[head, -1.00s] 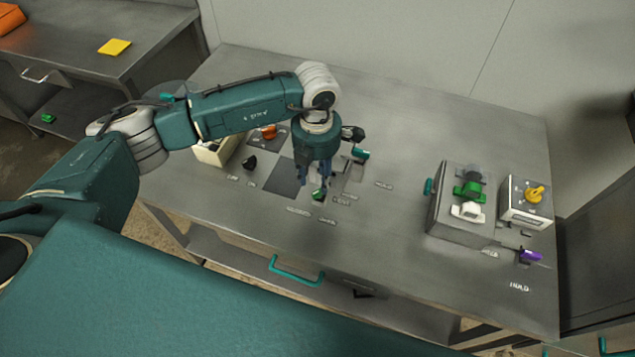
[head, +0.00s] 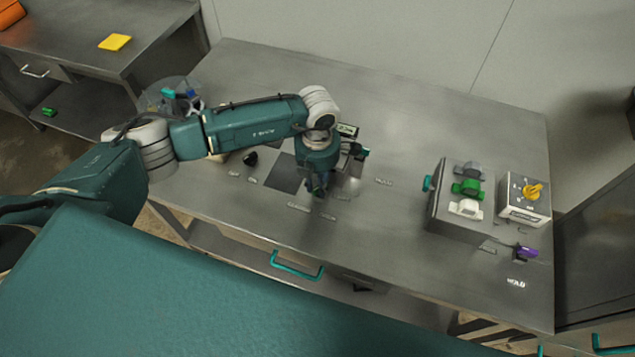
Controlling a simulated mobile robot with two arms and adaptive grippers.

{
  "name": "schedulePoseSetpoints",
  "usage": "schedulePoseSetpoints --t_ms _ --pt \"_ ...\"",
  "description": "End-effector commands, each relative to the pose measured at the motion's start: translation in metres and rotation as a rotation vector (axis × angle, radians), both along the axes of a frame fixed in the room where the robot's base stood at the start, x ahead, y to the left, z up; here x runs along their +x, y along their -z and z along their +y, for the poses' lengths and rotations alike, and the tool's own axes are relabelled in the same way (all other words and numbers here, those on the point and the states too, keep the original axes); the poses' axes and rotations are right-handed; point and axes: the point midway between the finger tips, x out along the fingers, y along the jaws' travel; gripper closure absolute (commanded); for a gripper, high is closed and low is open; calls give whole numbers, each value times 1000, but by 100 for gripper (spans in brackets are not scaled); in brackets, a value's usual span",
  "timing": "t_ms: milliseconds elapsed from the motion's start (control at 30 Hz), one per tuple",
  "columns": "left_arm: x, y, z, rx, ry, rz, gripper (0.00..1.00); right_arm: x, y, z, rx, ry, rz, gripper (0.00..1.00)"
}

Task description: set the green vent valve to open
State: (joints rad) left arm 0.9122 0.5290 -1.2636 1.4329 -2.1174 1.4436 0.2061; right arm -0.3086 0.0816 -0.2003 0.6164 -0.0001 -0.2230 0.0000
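My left gripper (head: 318,190) points straight down at the middle of the steel table. A small green part (head: 318,187) shows only in part at its fingertips, with small label plates on the table around it. I cannot tell whether this is the valve's handle, how it is turned, or whether the fingers grip it. The fingers are dark and close together, and their gap is hidden. A green knob (head: 467,187) also sits on a grey box at the right, between a grey and a white one. My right gripper is not in view.
A yellow knob (head: 533,191) is on a white-fronted box at the right, with a purple handle (head: 527,252) below it. A teal part (head: 359,152) stands close beside my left gripper. A black knob (head: 250,158) is left of it. The table's back is clear.

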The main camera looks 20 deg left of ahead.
Motion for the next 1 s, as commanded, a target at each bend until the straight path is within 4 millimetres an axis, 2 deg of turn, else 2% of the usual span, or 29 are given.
schedulePoseSetpoints --t_ms 267,467,1000 --pt "0 0 0 0 -35 0 100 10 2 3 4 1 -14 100" --pt "0 0 0 1 -139 -1 100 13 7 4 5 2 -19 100" --pt "-3 0 -2 -1 -631 -3 100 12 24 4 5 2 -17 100"
